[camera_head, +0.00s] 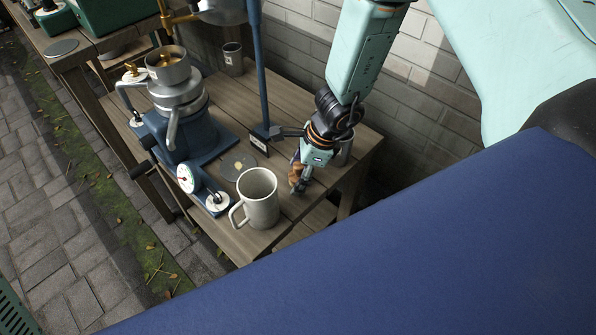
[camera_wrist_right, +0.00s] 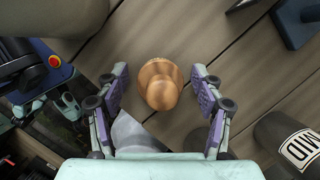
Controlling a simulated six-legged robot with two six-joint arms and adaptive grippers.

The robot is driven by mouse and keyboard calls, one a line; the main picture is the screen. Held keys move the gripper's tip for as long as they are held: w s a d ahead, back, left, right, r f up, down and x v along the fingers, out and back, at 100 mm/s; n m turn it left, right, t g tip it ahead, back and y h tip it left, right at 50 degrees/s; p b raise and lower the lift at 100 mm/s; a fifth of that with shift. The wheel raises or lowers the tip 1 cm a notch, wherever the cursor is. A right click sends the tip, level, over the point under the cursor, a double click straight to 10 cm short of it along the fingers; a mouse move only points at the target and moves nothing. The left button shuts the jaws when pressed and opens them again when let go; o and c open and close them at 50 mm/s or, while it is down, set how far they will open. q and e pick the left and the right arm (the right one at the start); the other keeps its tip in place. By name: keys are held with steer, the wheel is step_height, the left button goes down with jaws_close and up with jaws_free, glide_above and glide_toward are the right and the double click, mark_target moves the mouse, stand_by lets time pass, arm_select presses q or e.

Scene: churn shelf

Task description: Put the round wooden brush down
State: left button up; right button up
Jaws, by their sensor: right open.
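The round wooden brush (camera_head: 294,180) stands on the wooden table near its right end. In the right wrist view its rounded copper-brown top (camera_wrist_right: 160,84) shows between the two fingers. My right gripper (camera_head: 300,176) points down at the brush, and its fingers are spread. In the right wrist view my right gripper (camera_wrist_right: 160,92) has a visible gap between each finger and the brush. The brush's underside is hidden. My left gripper is not in view.
A large grey metal mug (camera_head: 262,212) stands close left of the brush. A labelled grey cup (camera_wrist_right: 285,135) is on the other side. A blue post (camera_head: 262,90), a flat disc (camera_head: 238,166) and a blue machine with a metal bowl (camera_head: 176,92) stand further left. A brick wall (camera_head: 420,110) runs behind.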

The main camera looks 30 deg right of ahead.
steer(key=p+v, duration=0.8)
steer(key=v, duration=0.4)
steer(key=shift+r+p, duration=0.15)
steer(key=shift+p, duration=0.2)
